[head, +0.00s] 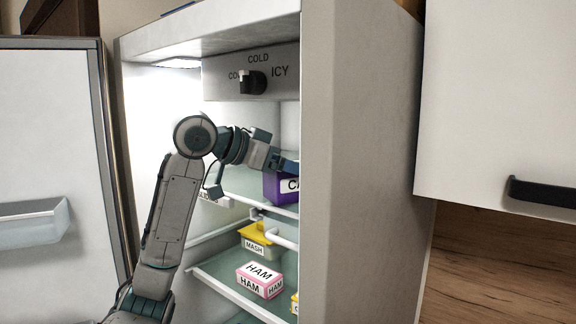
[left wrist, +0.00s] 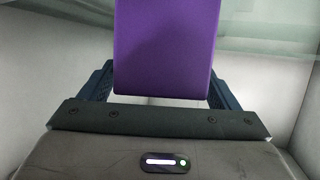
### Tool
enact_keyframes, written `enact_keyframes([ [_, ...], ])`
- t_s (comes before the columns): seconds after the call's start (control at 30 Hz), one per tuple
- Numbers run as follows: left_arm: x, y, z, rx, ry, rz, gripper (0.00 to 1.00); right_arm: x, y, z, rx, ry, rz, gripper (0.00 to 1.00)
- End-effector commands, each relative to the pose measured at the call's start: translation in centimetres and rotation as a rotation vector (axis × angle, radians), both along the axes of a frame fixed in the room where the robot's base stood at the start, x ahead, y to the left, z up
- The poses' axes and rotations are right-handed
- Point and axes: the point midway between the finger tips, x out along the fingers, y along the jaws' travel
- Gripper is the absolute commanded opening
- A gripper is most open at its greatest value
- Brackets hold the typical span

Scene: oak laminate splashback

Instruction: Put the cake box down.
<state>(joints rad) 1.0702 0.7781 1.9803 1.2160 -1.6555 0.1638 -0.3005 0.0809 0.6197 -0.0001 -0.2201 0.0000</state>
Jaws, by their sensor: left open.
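The purple cake box (head: 283,187), with a white label starting "CA", is inside the fridge at the upper glass shelf (head: 240,184). Its right part is hidden by the fridge's side wall. It appears to rest on that shelf, but its underside is not clear. My left gripper (head: 287,164) reaches into the fridge at the box's upper part. In the left wrist view the purple box (left wrist: 165,50) stands between the two dark fingers of my left gripper (left wrist: 163,80), which is open around it. My right gripper is not in view.
On the lower shelf (head: 222,276) are a yellow-lidded MASH tub (head: 256,240) and a pink-and-white HAM box (head: 260,280). A COLD–ICY dial (head: 252,82) is above. The open fridge door (head: 50,150) is left; the thick side wall (head: 350,160) is right.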

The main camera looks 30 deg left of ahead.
Motion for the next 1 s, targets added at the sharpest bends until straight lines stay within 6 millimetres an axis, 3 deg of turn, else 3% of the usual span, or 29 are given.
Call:
enact_keyframes([
  [0.13,-0.1,0.0,0.4,0.000,-0.001,0.000,0.83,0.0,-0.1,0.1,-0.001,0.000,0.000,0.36],
  [0.23,-1.1,0.6,0.5,0.002,-0.003,0.003,0.83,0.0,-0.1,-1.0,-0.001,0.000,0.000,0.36],
  [0.5,-5.8,3.0,2.5,0.000,-0.005,0.003,0.83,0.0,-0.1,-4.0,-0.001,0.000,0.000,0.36],
  [0.7,-8.6,4.4,4.0,0.000,-0.003,0.001,0.83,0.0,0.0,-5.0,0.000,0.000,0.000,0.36],
  [1.0,-9.9,5.0,4.9,0.000,0.000,0.000,0.83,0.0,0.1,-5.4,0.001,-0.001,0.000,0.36],
])
